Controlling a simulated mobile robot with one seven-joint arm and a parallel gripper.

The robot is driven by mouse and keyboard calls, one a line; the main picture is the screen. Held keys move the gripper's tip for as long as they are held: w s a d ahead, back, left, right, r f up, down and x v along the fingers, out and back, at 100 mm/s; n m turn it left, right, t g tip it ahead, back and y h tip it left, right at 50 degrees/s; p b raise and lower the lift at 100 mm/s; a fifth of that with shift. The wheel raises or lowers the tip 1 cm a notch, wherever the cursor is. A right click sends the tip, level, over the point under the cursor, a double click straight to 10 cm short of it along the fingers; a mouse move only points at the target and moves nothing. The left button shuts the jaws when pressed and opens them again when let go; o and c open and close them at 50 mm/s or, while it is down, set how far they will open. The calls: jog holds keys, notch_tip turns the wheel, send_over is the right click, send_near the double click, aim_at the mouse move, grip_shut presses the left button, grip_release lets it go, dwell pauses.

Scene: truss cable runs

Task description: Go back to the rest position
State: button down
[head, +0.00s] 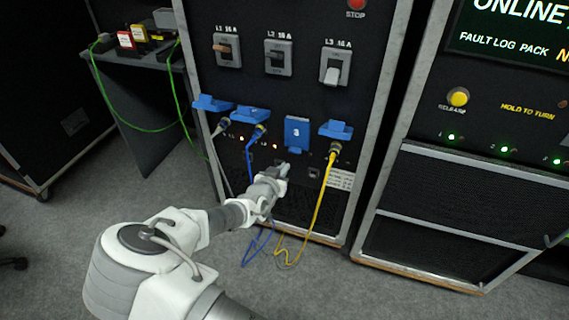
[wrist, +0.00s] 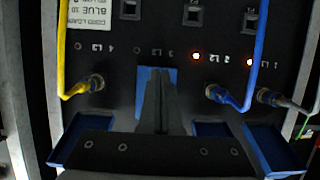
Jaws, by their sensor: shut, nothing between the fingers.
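My gripper (head: 283,170) is at the front of the black rack, just below the blue cover marked 3 (head: 297,133). That cover hangs down, while the other blue covers stick out raised. In the wrist view, which looks upside down, my gripper's fingers (wrist: 160,75) are together and empty in front of the blue cover (wrist: 143,85). I cannot tell whether they touch it. My arm reaches in from the lower left.
A yellow cable (head: 323,205), a blue cable (head: 249,160) and a grey cable (head: 222,160) are plugged in beside my gripper. Breaker switches (head: 278,57) sit above. A small table (head: 135,70) stands left. A second rack (head: 470,200) stands right. Grey floor (head: 60,250) is open at left.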

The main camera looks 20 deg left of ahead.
jog(key=s+p, duration=0.1)
jog(key=s, duration=0.6)
jog(key=shift+s+a, duration=0.3)
jog(key=shift+s, duration=0.05)
jog(key=shift+d+r, duration=0.1)
